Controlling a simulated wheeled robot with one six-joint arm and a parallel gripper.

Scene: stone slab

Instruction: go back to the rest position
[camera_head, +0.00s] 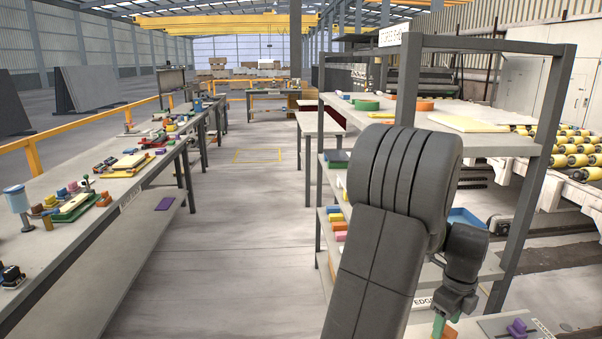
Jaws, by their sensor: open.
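My arm rises from the bottom of the view and folds over in front of the grey shelf rack (562,120). My gripper (452,308) hangs at the lower right, small and partly hidden by the wrist, pointing down beside the rack's lower level. It is open. A green piece (438,325) shows just below it; I cannot tell whether the two touch.
A long workbench (60,235) with tools and coloured blocks runs along the left. Yellow rollers (580,160) stand at the right. The aisle floor (250,240) is clear.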

